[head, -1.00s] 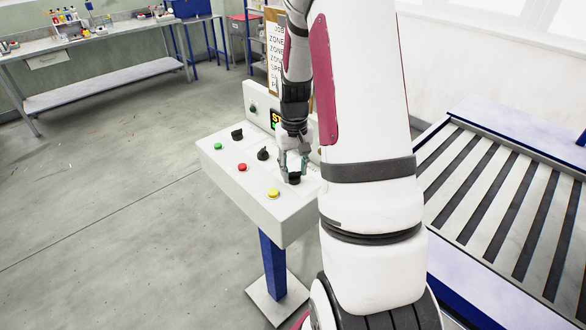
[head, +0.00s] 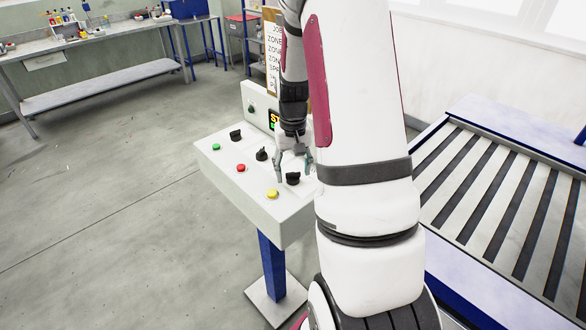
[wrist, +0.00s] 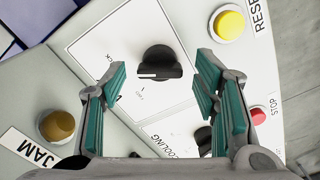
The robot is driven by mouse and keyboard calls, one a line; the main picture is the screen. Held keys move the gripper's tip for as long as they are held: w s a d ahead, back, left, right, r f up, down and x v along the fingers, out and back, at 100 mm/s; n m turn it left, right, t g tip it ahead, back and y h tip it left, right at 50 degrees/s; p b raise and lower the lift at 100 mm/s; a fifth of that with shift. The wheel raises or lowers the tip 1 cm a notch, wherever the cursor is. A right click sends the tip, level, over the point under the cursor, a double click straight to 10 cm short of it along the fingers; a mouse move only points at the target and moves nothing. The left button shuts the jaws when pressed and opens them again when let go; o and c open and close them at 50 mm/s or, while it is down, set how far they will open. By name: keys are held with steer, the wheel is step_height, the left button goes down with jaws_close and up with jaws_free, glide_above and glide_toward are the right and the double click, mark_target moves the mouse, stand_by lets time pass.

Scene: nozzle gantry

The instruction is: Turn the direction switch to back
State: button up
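The direction switch is a black rotary knob that shows between my fingertips in the wrist view (wrist: 160,60). Its bar lies roughly across the picture, with a white mark on the left part. A partly hidden label ending in "CK" (wrist: 106,78) is to its left, and a small label is below it. In the head view the knob (head: 293,179) sits at the right of the sloped panel (head: 240,205). My gripper (head: 293,174) is open above it, also in the wrist view (wrist: 161,72), with a finger on either side and no visible contact.
A yellow RESET button (wrist: 229,25), a red STOP button (wrist: 257,116) and an amber JAM button (wrist: 57,126) surround the switch. Another black knob (head: 262,154) is close by. A roller conveyor (head: 500,190) stands at the right; the floor at left is clear.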

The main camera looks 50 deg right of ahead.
mark_target(292, 173)
steer(key=shift+r, duration=0.1)
step_height(292, 173, up, 12)
stand_by(0.6)
stand_by(0.4)
steer(key=s+a+r+n+t, duration=0.1)
steer(key=s+a+r+n, duration=0.1)
steer(key=a+r, duration=0.45)
steer(key=s+a+r+n+t, duration=0.15)
steer(key=a+r, duration=0.25)
steer(key=a, duration=0.5)
steer(key=s+a+r+n+t, duration=0.2)
steer(key=s+a+n+t, duration=0.1)
steer(key=s+a, duration=0.7)
steer(key=shift+s+a+r, duration=0.2)
steer(key=shift+s+a, duration=0.05)
steer(key=shift+a, duration=0.2)
